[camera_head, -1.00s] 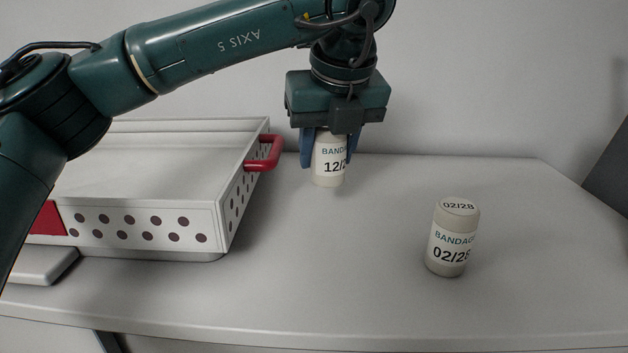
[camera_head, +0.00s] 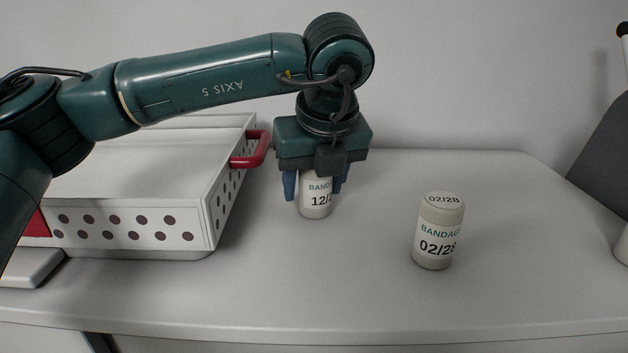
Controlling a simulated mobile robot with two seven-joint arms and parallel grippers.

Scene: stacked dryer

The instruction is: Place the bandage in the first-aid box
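My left gripper (camera_head: 316,190) points straight down with its blue fingers on either side of a cream bandage roll (camera_head: 316,200) marked "BANDAGE" and "12/2", the last part of the date hidden. The roll is upright, low over the table or touching it; I cannot tell which. A second bandage roll (camera_head: 438,240) marked "02/28" stands upright on the table to the right, apart from the gripper. The white first-aid box (camera_head: 140,185) with dotted sides and a red handle (camera_head: 250,150) lies at the left, its lid looking shut and partly hidden by my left arm. My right gripper is out of view.
A wall stands behind. A dark grey object (camera_head: 605,150) and a pale item are cut off at the right edge.

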